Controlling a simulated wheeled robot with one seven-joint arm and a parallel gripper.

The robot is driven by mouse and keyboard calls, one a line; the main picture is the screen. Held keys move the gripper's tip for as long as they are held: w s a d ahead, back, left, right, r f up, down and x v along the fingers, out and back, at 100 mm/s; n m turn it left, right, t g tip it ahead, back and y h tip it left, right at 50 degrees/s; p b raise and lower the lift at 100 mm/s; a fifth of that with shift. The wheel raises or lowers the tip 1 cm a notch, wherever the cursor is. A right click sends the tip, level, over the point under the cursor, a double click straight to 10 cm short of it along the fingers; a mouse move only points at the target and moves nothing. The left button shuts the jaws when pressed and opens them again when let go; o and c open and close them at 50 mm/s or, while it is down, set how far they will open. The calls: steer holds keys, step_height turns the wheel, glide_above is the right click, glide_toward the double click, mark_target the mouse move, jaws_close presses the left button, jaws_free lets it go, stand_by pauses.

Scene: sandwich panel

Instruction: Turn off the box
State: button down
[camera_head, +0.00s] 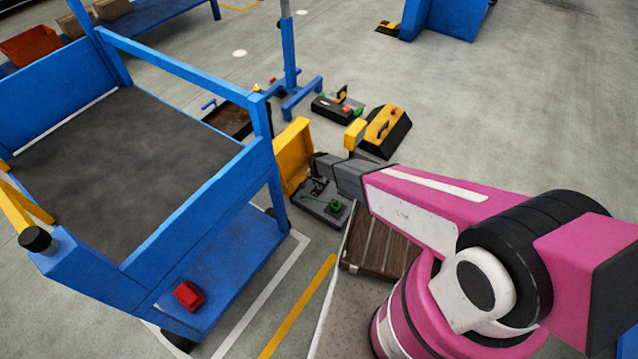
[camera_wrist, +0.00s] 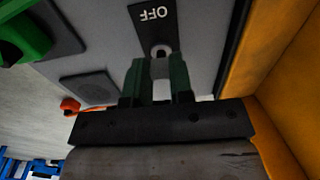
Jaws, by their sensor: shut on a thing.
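The box is a grey panel (camera_wrist: 95,40) with a yellow lid or side wall (camera_wrist: 275,75) on the right in the wrist view. A black plate reading OFF (camera_wrist: 152,20) is fixed on the panel. A small metal switch (camera_wrist: 161,50) is just below the plate. My gripper (camera_wrist: 162,70) has its two dark green fingers close around this switch and is shut on it; the fingers partly hide it. In the head view the box (camera_head: 325,212) stands on the floor beside the blue cart, its yellow lid (camera_head: 293,155) upright, with my gripper (camera_head: 318,180) over it.
A green part (camera_wrist: 22,35) and an orange part (camera_wrist: 70,104) are on or near the panel. The blue cart (camera_head: 190,225) stands close on the left. A yellow and black box (camera_head: 385,130) and a dark box (camera_head: 337,107) lie behind. A wooden slatted pallet (camera_head: 375,245) lies by my arm.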

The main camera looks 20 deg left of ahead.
steer(key=c, duration=1)
jaws_free()
step_height(320, 180, up, 11)
steer(key=shift+s, duration=0.25)
steer(key=shift+a+f, duration=0.1)
steer(key=shift+f, duration=0.05)
